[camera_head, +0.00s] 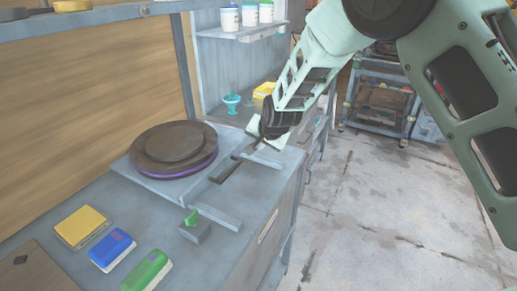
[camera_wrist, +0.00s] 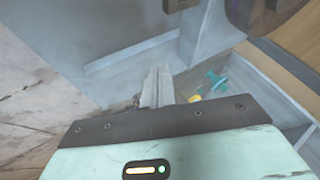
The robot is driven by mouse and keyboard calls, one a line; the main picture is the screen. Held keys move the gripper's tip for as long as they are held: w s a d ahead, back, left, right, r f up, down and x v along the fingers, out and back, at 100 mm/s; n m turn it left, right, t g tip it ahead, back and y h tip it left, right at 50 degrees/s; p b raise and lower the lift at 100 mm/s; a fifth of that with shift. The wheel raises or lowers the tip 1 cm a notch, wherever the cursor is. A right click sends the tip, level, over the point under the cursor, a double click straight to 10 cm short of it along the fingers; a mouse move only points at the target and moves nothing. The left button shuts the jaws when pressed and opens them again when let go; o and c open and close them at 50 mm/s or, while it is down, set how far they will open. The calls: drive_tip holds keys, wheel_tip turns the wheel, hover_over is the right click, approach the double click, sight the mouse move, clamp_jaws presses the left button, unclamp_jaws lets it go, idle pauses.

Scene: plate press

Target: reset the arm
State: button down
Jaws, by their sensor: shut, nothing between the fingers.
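The arm is pale green and reaches down from the top right in the head view, its wrist (camera_head: 275,122) over the bench's right edge. My gripper (camera_wrist: 157,88) shows in the wrist view with its grey fingers shut together and nothing between them. The plate press (camera_head: 173,143) is a round brown disc on a grey base, with a thin purple layer showing under its rim. My gripper is to the right of the press and apart from the disc. Its fingertips are hard to make out in the head view.
On the bench lie yellow (camera_head: 81,226), blue (camera_head: 111,249) and green (camera_head: 148,270) blocks, and a small grey block with a green top (camera_head: 194,227). The floor (camera_head: 375,220) at right is open.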

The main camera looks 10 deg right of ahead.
drive_tip(key=v, duration=0.7)
drive_tip(key=s+a+r+n+g+y, duration=0.1)
drive_tip(key=s+r+n+g, duration=0.15)
drive_tip(key=s, duration=0.85)
drive_tip(key=s+a+r+n+g, duration=0.15)
drive_tip(key=s+n, duration=0.25)
drive_tip(key=s, duration=0.6)
drive_tip(key=s+d+n+g+h, duration=0.1)
drive_tip(key=s+d+n, duration=0.2)
drive_tip(key=s, duration=0.6)
drive_tip(key=s+d+n+g+h, duration=0.1)
drive_tip(key=s+d+n+g, duration=0.1)
drive_tip(key=s, duration=0.6)
drive_tip(key=shift+s+d+n+b, duration=0.35)
drive_tip(key=shift+d+n, duration=0.45)
drive_tip(key=shift+n, duration=0.25)
